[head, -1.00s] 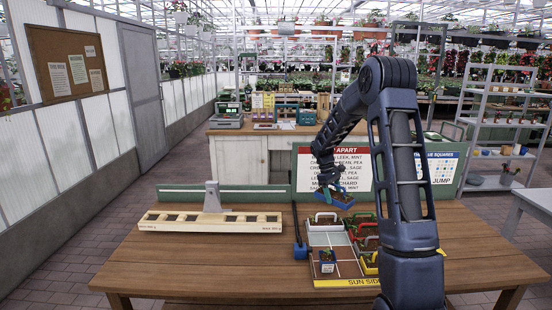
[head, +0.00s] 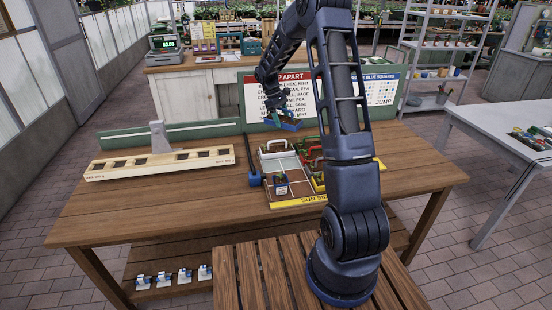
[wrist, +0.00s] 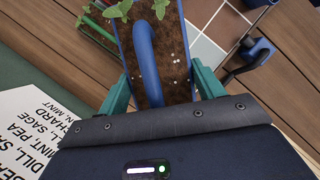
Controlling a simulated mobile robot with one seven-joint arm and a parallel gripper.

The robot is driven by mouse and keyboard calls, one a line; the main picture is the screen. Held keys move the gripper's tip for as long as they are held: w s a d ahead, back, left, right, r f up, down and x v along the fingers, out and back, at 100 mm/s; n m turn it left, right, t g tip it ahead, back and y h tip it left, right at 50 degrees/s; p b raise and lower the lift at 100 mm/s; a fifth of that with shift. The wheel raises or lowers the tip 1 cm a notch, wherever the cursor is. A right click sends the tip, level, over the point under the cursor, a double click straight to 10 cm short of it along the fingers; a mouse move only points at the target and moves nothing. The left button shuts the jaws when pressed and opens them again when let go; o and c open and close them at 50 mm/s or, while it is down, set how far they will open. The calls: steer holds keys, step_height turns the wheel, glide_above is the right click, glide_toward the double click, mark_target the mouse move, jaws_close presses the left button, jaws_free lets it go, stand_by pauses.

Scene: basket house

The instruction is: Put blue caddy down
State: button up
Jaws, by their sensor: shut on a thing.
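A blue caddy (head: 287,125) hangs from my gripper (head: 277,111) above the far edge of the planting tray (head: 297,203), clear of the table. In the wrist view the caddy (wrist: 148,50) holds dark soil and green seedlings under a blue arched handle. The teal fingers of my gripper (wrist: 161,78) are shut on the caddy, one at each side. The tray has pale and brown squares and a yellow "SUN SIDE" strip at its near edge. My arm hides part of the tray's right side.
White-, red- and yellow-coloured caddies stand in the tray, including a yellow one (head: 318,182). A blue object (head: 255,180) stands left of it. A wooden balance rack (head: 160,162) lies further left. A sign (head: 300,95) stands behind. The table's front left (head: 150,210) is clear.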

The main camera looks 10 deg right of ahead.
mark_target(283, 165)
steer(key=s+a+r+n+t+h, duration=0.1)
steer(key=s+a+r+n+t, duration=0.15)
steer(key=s+n, duration=0.55)
steer(key=shift+t, duration=0.25)
steer(key=f, duration=1.9)
steer(key=shift+w+f, duration=0.2)
steer(key=shift+f, duration=0.15)
steer(key=o, duration=0.9)
steer(key=shift+c, duration=0.2)
